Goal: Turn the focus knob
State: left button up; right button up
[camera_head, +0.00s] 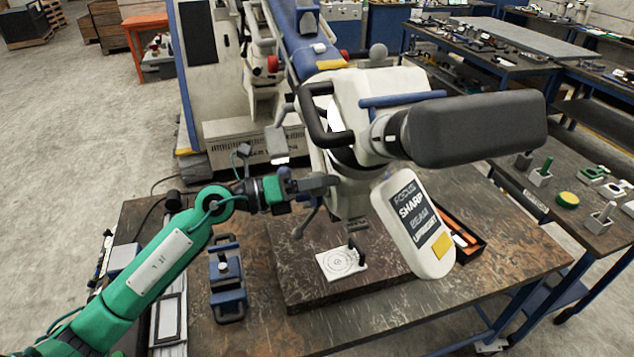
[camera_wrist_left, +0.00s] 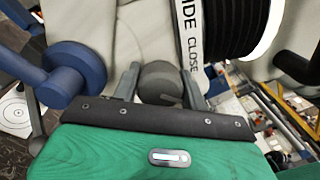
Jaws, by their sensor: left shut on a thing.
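The microscope (camera_head: 350,95) is a cream-white body with black parts over the middle of the workbench. My left gripper (camera_head: 318,184), on a green arm, reaches its left side. In the left wrist view its two grey fingers stand on either side of a round grey knob (camera_wrist_left: 160,82), and the gripper (camera_wrist_left: 160,85) is shut on it. The knob is mostly hidden in the head view. A larger blue knob (camera_wrist_left: 72,72) sits left of the fingers. A display panel (camera_head: 413,222) on the microscope reads FOCUS SHARP, BEAM UPRIGHT. My right gripper is not in view.
A white target plate (camera_head: 341,263) lies on the dark base slab under the microscope. A blue-and-grey fixture (camera_head: 227,280) stands on the bench below my left arm. An orange-edged tray (camera_head: 462,240) lies behind the panel. The bench's front right is clear.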

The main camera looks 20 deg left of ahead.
pick_arm(q)
jog(key=shift+f+m+b, duration=0.15)
jog(key=shift+m+b, duration=0.15)
jog(key=shift+b, duration=0.15)
jog(key=shift+m+b, duration=0.45)
jog(key=shift+m, duration=0.05)
jog(key=o, duration=0.8)
jog(key=shift+o, duration=0.9)
jog(key=shift+a, duration=0.1)
jog(key=b+v, duration=0.7)
jog(key=v, duration=0.6)
jog(key=shift+s+a, duration=0.25)
jog(key=shift+s, duration=0.05)
